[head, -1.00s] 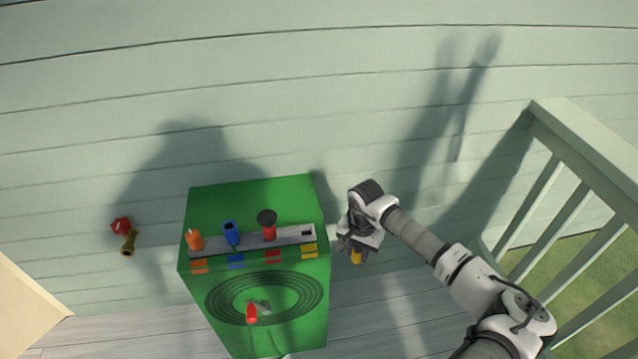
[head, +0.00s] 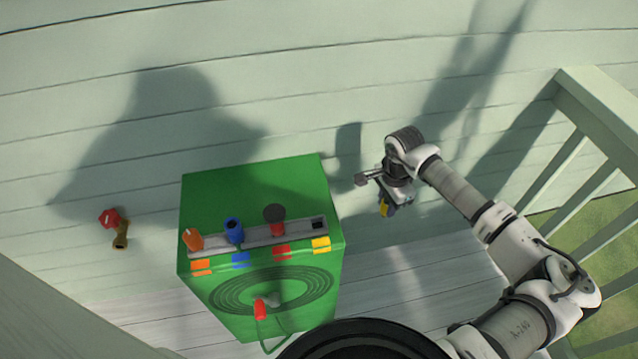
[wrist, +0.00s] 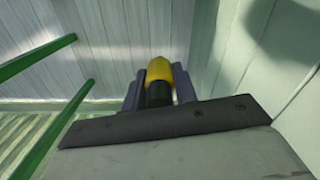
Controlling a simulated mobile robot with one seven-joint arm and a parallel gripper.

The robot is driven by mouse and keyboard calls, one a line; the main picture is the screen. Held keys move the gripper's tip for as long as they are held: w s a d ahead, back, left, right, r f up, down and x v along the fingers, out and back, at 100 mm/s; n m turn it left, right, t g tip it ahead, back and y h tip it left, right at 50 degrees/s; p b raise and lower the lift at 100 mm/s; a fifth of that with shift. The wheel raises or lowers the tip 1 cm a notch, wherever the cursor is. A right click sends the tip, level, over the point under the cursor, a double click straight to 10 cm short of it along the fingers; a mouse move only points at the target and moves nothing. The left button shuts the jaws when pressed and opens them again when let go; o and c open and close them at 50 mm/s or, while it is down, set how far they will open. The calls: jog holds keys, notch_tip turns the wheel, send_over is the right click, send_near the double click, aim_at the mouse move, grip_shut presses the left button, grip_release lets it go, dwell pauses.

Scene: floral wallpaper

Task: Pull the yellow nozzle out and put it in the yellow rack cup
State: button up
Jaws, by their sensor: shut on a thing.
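The yellow nozzle (head: 384,210) is held off the ground to the right of the green box. It also shows in the wrist view (wrist: 159,71), with a black lower part between two grey fingers. My gripper (head: 389,203) is shut on it. The grey rack (head: 256,239) runs along the box's upper front edge. Its rightmost cup (head: 319,224), above a yellow label (head: 321,244), looks dark and empty. My gripper is apart from the rack.
Orange (head: 193,240), blue (head: 234,232) and red (head: 276,222) pieces stand in the rack. A coiled hose with a red nozzle (head: 260,309) is on the front of the green box (head: 258,190). A red-handled tap (head: 110,218) is at left. A railing (head: 600,115) stands at right.

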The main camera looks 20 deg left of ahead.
jog(key=s+a+r+m, duration=0.6)
jog(key=s+r+m, duration=0.1)
jog(key=m, duration=0.8)
jog(key=s+a+r+m, duration=0.7)
jog(key=r+m, duration=0.2)
jog(key=m, duration=0.5)
jog(key=shift+a+r+m, duration=0.2)
jog(key=shift+r+m, duration=0.15)
jog(key=shift+m, duration=0.05)
jog(key=shift+f+b, duration=0.2)
jog(key=shift+b, duration=0.25)
notch_tip(320, 180, down, 6)
jog(key=b, duration=0.6)
jog(key=shift+r, duration=0.25)
jog(key=shift+b, duration=1.4)
jog(key=shift+f+b, duration=1.55)
jog(key=shift+b, duration=0.5)
